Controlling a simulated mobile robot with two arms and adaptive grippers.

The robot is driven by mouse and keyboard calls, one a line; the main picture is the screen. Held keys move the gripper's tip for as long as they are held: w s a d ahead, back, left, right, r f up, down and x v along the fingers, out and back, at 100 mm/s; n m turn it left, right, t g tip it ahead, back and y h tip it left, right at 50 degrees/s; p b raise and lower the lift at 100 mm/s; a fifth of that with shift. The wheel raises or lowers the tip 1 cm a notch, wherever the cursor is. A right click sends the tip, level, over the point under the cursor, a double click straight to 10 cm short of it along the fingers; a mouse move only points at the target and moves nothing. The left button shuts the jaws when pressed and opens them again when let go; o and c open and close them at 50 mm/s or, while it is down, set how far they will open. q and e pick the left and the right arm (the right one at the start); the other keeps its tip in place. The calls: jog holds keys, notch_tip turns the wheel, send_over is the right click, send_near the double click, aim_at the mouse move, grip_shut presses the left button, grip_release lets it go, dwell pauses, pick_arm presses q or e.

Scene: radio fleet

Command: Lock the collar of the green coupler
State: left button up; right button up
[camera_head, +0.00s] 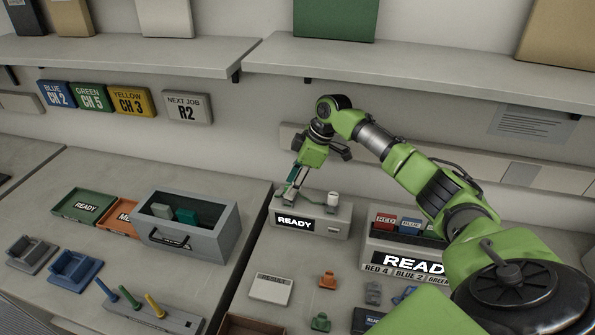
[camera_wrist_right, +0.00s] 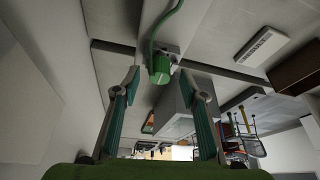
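The green coupler (camera_wrist_right: 160,68) is a short ribbed green cylinder with a green cable (camera_wrist_right: 152,40) running from it, in the right wrist view. It sits at the face of a grey box. My right gripper (camera_wrist_right: 160,78) is open, with one finger on each side of the coupler and a visible gap to it. In the head view my right gripper (camera_head: 291,188) points down at the left end of the grey box labelled READY (camera_head: 311,218). It largely hides the coupler there. My left gripper is not in view.
A white knob-like cylinder (camera_head: 333,199) stands on the right of the READY box. A grey bin (camera_head: 222,238) stands to the left, and a radio rack (camera_head: 375,255) to the right. A shelf (camera_head: 400,68) overhangs behind. Small parts lie in front.

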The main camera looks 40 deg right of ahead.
jog(key=shift+w+a+f, duration=0.1)
jog(key=shift+a+f, duration=0.05)
jog(key=shift+f, duration=0.25)
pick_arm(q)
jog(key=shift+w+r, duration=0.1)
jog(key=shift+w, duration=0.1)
pick_arm(e)
grip_shut()
jog(key=shift+r+m+p, duration=0.1)
jog(key=shift+m+p, duration=0.2)
jog(key=shift+p, duration=0.4)
jog(key=m+h+p, duration=0.1)
jog(key=m+p, duration=0.2)
jog(key=p, duration=0.2)
jog(key=shift+a+t, duration=0.1)
jog(key=shift+t, duration=0.3)
jog(key=shift+m+p, duration=0.4)
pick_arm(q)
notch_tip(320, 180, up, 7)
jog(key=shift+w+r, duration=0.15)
pick_arm(e)
jog(key=shift+f, duration=0.2)
